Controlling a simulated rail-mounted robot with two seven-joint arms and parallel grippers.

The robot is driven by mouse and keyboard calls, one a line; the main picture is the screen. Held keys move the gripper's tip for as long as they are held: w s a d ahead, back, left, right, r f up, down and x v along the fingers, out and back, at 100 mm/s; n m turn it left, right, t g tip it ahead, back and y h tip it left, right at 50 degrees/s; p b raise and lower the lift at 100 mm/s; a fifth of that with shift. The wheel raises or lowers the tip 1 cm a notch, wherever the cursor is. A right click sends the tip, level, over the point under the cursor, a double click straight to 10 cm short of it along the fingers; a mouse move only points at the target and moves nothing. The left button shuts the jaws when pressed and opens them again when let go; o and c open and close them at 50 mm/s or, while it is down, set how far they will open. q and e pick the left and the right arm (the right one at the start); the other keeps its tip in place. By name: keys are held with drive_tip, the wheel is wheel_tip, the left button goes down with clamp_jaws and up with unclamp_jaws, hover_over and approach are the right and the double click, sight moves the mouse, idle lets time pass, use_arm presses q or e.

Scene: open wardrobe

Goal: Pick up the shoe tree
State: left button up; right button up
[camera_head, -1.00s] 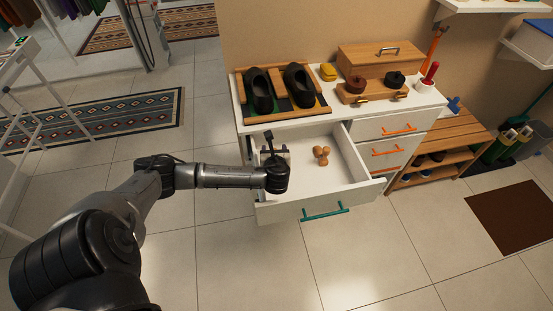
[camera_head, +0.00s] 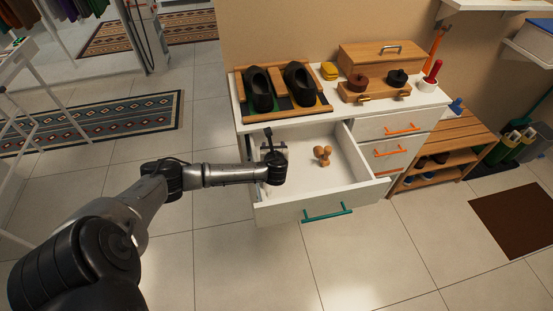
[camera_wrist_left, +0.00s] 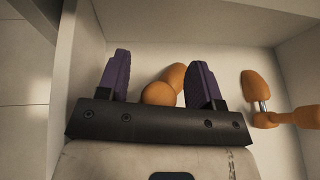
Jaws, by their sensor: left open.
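An orange-brown wooden shoe tree (camera_head: 323,154) lies on the floor of the open top drawer (camera_head: 320,208). In the left wrist view, a rounded wooden piece (camera_wrist_left: 166,84) shows between the two purple fingers. A second wooden piece with a short metal rod (camera_wrist_left: 254,90) lies to the right of the fingers. I cannot tell whether the two pieces are joined. My left gripper (camera_head: 275,152) is over the left part of the drawer. Its fingers (camera_wrist_left: 160,60) are apart, with a gap around the wooden piece. My right gripper is not in view.
The drawer walls stand close around the gripper. Above and behind it, the white dresser top carries a shoe rack (camera_head: 284,112) with black shoes, a yellow item (camera_head: 329,70) and a wooden box (camera_head: 381,58). A wooden bench (camera_head: 440,155) stands to the right.

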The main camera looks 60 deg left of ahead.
use_arm(q)
drive_tip(key=shift+a+f, duration=0.1)
drive_tip(key=shift+c, duration=0.2)
drive_tip(key=c, duration=0.9)
